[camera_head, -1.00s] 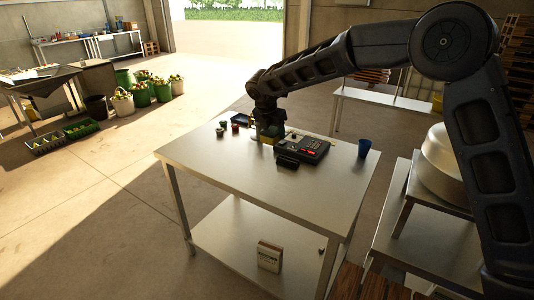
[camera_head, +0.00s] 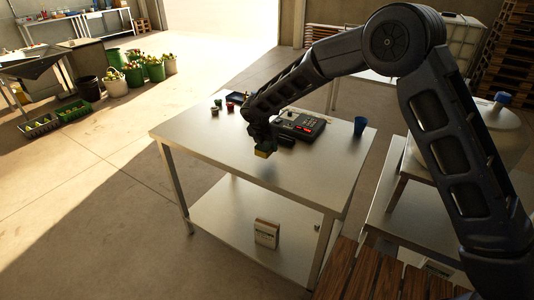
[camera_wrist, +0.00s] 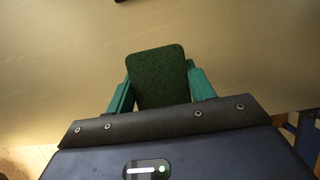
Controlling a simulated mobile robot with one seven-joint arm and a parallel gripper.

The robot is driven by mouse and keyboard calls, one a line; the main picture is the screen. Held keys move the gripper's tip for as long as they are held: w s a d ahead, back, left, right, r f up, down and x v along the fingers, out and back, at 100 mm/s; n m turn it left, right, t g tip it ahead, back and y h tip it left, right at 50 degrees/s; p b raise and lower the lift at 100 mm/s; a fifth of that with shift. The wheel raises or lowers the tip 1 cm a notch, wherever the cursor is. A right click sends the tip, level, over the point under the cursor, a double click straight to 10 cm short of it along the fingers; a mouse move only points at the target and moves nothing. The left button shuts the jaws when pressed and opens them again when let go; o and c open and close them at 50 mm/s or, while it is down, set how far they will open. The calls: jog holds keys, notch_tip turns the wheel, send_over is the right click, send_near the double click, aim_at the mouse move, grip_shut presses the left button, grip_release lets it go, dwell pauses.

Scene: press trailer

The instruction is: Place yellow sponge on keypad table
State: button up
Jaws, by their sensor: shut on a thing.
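The yellow sponge (camera_head: 265,152) is held at the end of my arm, over the left-middle part of the keypad table (camera_head: 210,135). In the wrist view my gripper (camera_wrist: 160,85) has its green fingers closed on both sides of the sponge, whose dark green face (camera_wrist: 160,70) points toward the camera. In the head view the gripper (camera_head: 262,145) points down in front of and left of the keypad device (camera_head: 300,125). I cannot tell whether the sponge touches the tabletop.
A small black box (camera_head: 286,140) stands close right of the sponge. A blue cup (camera_head: 360,126) is at the table's right side; small red (camera_head: 230,106) and green (camera_head: 214,111) items are at the back left. The table's near part is clear. A box (camera_head: 267,233) is on the lower shelf.

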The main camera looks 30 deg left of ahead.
aim_at(261, 148)
jog(key=shift+f, duration=2.15)
jog(key=shift+f, duration=0.15)
jog(key=o, duration=0.9)
jog(key=v, duration=1.2)
